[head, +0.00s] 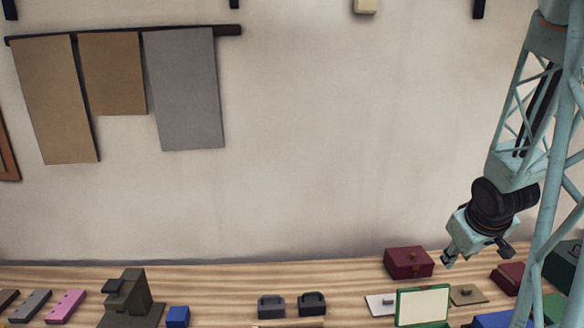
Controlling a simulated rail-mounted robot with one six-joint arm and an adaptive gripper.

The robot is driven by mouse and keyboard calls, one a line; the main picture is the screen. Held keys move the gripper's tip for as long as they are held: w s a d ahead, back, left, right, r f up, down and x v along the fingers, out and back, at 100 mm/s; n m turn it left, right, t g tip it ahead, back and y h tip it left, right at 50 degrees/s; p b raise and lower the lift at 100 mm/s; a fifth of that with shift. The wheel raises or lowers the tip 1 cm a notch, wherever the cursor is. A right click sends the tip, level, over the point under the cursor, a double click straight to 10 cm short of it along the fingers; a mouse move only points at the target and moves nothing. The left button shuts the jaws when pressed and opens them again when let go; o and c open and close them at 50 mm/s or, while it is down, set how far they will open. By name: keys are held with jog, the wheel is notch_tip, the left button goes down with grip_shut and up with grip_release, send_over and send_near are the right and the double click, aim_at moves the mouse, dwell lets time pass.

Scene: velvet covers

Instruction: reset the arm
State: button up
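My arm hangs down at the right of the head view. My gripper (476,251) is at its lower end, tilted down and to the left. It is above the wooden table, just right of a dark red box (409,262). Nothing shows held in it.
Cloth-like panels (185,90) hang on the wall. Open wall lies left of my arm.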

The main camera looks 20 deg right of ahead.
jog(key=w+a+r+n+b, duration=0.1)
jog(key=w+a+r, duration=0.25)
jog(key=a, duration=0.45)
jog(key=w+a+r+b, duration=0.1)
jog(key=w+a+r, duration=0.3)
jog(key=a, duration=0.5)
jog(key=s+a+r+n+y+b, duration=0.1)
jog(key=a+r, duration=0.2)
jog(key=a, duration=0.6)
jog(key=s+a+r+y, duration=0.1)
jog(key=a+r, duration=0.2)
jog(key=a, duration=0.5)
jog(key=s+a+y+b, duration=0.1)
jog(key=s+a, duration=0.6)
jog(key=s, duration=0.3)
jog(key=s+a+y+b, duration=0.1)
jog(key=s+a+b, duration=0.1)
jog(key=s+a, duration=0.6)
jog(key=shift+s+f+g+y, duration=0.3)
jog(key=shift+s+f+y, duration=0.15)
jog(key=shift+s, duration=1.05)
jog(key=shift+f, duration=0.15)
